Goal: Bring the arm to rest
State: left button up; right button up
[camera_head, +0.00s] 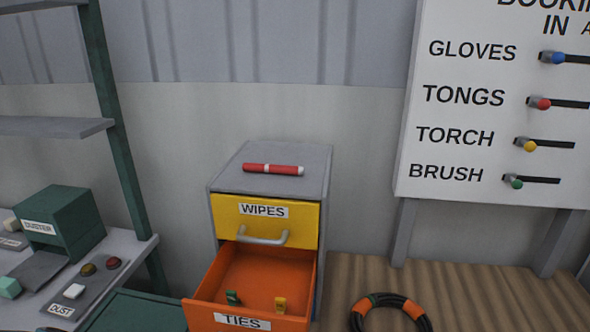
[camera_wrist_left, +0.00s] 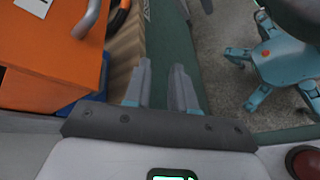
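My left gripper (camera_wrist_left: 160,75) shows in the left wrist view. Its two grey fingers are apart with nothing between them, over a dark green strip. An orange front with a grey handle (camera_wrist_left: 90,18) is to its left, clear of the fingers. Neither gripper shows in the head view, and my right gripper is in neither view.
In the head view an orange TIES drawer (camera_head: 205,312) stands open under a shut yellow WIPES drawer (camera_head: 228,221). A red stick (camera_head: 258,168) lies on the cabinet. A coiled hose (camera_head: 361,307) lies on the floor. A teal-legged base (camera_wrist_left: 268,50) stands right of my left gripper.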

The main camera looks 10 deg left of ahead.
pick_arm(q)
jog(key=s+d+f+m+y, duration=0.2)
jog(key=d+f, duration=0.3)
jog(key=f, duration=0.3)
jog(key=s+d+f+m+g+y, duration=0.1)
jog(key=s+d+f+m+y, duration=0.2)
jog(key=f, duration=0.6)
jog(key=s+d+f+m+g+y, duration=0.1)
jog(key=s+d+f+m+y, duration=0.2)
jog(key=d+f, duration=0.3)
notch_tip(320, 180, down, 3)
jog(key=shift+s+d+f+y, duration=0.1)
jog(key=shift+s+d+y, duration=0.1)
jog(key=shift+d+y, duration=0.2)
jog(key=shift+w, duration=0.1)
